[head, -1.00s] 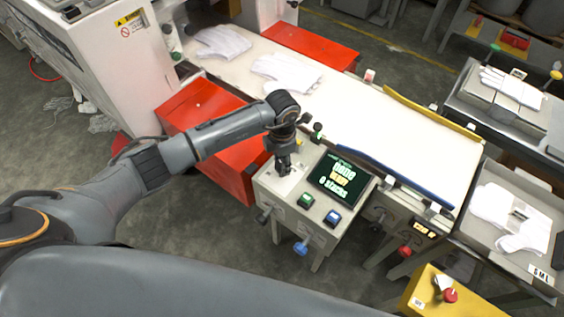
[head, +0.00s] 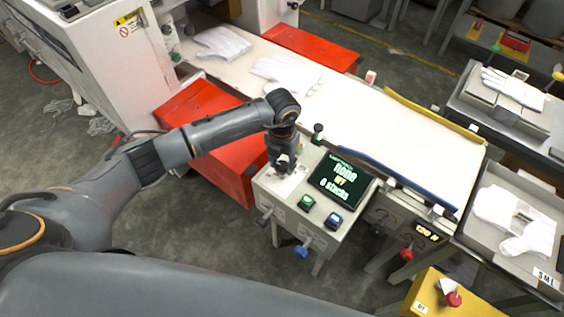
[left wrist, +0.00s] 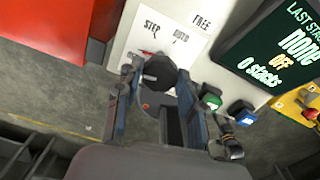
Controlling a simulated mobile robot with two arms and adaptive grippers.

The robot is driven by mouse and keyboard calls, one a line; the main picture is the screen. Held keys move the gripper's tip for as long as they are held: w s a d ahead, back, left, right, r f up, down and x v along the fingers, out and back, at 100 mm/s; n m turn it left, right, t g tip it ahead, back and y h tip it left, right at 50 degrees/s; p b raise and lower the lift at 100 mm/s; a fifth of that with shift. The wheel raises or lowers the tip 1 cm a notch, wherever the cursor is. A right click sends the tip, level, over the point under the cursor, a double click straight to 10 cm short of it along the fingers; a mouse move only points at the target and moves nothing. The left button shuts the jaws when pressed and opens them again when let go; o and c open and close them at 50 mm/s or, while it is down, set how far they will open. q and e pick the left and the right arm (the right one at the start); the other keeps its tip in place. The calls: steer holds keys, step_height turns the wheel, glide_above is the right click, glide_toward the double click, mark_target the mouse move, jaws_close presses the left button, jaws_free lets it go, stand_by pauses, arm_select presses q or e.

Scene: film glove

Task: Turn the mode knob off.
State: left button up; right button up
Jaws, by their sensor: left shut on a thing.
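The mode knob (left wrist: 160,73) is black and sits on a white label plate (left wrist: 172,38) in the left wrist view. STEP, AUTO and FREE are printed there; a small red mark shows just above the knob. My left gripper (left wrist: 160,90) is shut on the knob, one finger on each side. In the head view my left gripper (head: 281,165) comes down on the control box's left part and hides the knob. The screen (head: 341,179) beside it reads "none", "OFF" and "0 stacks"; it also shows in the left wrist view (left wrist: 272,45). My right gripper is out of view.
A green button (head: 306,202) and a blue button (head: 333,219) lie in front of the screen. A black-topped lever (head: 318,131) stands behind the control box. Red bins (head: 205,105) flank the white belt (head: 350,115), which carries gloves (head: 285,73).

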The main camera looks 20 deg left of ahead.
mark_target(282, 165)
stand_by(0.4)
arm_select(q)
steer(key=o, duration=1.2)
step_height(282, 165, up, 12)
steer(key=shift+r, duration=0.1)
